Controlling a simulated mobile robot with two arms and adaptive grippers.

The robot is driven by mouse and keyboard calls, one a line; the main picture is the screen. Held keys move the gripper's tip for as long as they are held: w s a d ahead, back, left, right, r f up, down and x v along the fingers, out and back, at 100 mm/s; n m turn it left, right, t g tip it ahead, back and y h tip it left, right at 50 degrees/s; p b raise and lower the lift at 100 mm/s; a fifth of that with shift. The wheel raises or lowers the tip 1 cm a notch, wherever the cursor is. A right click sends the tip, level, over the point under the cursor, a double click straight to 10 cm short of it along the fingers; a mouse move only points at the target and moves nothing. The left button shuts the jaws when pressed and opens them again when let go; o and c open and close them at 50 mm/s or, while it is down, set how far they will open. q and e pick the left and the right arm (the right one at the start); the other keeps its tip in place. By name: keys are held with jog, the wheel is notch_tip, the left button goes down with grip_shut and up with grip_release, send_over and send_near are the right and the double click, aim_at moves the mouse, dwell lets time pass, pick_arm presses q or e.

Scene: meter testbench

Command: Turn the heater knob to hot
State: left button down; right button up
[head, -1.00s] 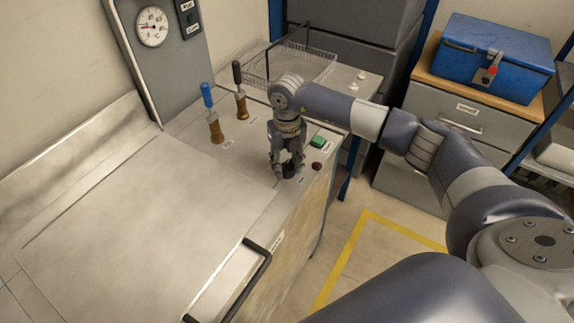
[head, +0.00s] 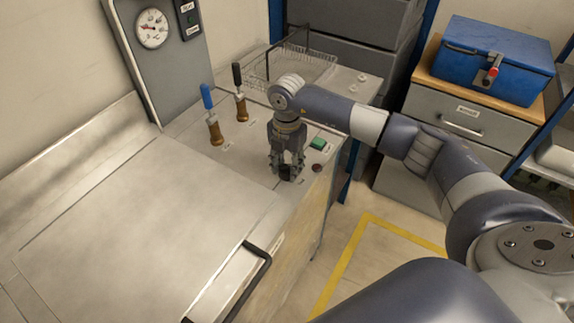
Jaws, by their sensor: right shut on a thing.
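My right gripper (head: 285,170) points down at the metal bench top and is shut on a small dark knob (head: 285,174), mostly hidden between its fingers. I take this to be the heater knob; its pointer and markings cannot be read here. A round gauge (head: 151,28) with a white face is on the grey panel at the top left; its needle is too small to read surely. My left gripper is not in view.
A blue-handled lever (head: 211,115) and a black-handled lever (head: 239,92) stand left of the gripper. A green button (head: 318,143) and a dark red button (head: 317,167) sit close on its right. A wire basket (head: 300,67) is behind. A black handle (head: 245,280) edges the lid.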

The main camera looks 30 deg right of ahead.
aim_at(287, 166)
jog(key=m, duration=0.4)
jog(key=shift+m, duration=0.3)
jog(key=m+p, duration=0.1)
jog(key=m, duration=0.3)
jog(key=shift+m, duration=0.3)
jog(key=o, duration=1.1)
jog(key=shift+r, duration=0.15)
notch_tip(287, 166, up, 12)
jog(key=shift+f, duration=0.1)
jog(key=shift+f, duration=0.1)
